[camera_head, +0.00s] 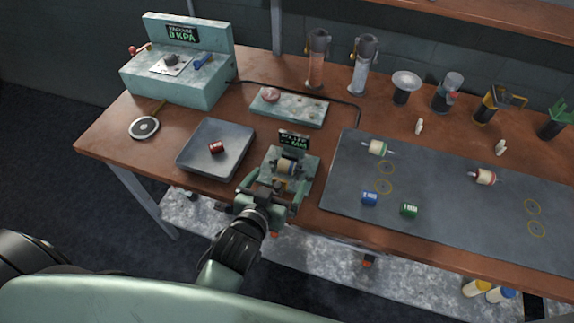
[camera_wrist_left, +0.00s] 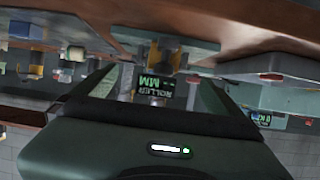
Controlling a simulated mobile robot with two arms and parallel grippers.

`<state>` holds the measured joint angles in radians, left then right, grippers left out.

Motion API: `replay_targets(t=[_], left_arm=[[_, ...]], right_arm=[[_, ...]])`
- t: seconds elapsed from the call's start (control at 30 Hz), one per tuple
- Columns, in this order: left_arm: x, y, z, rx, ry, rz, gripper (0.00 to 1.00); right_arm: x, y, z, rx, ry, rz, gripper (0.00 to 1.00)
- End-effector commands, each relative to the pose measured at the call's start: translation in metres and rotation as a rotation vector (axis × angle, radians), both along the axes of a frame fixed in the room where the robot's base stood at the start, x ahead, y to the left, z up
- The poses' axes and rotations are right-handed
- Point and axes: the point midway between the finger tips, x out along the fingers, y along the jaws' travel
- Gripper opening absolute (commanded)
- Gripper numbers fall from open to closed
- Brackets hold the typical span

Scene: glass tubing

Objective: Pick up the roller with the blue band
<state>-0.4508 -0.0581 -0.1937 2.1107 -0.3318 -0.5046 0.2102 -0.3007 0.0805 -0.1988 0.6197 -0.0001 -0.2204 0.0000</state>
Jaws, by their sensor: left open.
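A cream roller (camera_head: 287,166) sits on the green gauge stand (camera_head: 308,165) with a small display behind it; a dark bluish band seems to show, but it is too small to be sure. My left gripper (camera_head: 276,187) is open and empty at the near side of this stand, with the roller just beyond its fingers. In the left wrist view the open fingers (camera_wrist_left: 155,85) point at the stand and its display. Another cream roller (camera_head: 377,147) with a greenish end and one with a red-orange band (camera_head: 485,177) lie on the dark mat. My right gripper is out of view.
Blue (camera_head: 369,199) and green (camera_head: 409,210) cylinders stand on the dark mat (camera_head: 450,220). A red cylinder (camera_head: 216,147) lies on the grey tray (camera_head: 190,160). A pressure box (camera_head: 175,85) is at back left. Tubes and tools line the back edge.

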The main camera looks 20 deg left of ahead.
Motion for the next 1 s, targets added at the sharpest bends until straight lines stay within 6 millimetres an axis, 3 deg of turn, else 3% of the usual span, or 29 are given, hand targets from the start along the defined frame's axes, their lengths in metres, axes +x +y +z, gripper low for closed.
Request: replay_targets(t=[0.4, 0.7, 0.9, 1.0], left_arm=[[0.049, -0.001, -0.019, 0.0, 0.001, 0.0, 1.0], [0.053, -0.001, -0.023, -0.001, 0.002, 0.0, 1.0], [0.053, -0.001, -0.023, -0.001, 0.002, 0.0, 0.49], [0.053, -0.001, -0.022, -0.001, 0.001, -0.001, 0.49]], right_arm=[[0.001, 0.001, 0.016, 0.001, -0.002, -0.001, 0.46], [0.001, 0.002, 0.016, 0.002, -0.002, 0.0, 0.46], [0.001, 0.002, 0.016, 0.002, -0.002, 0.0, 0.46], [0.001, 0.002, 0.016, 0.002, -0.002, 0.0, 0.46]])
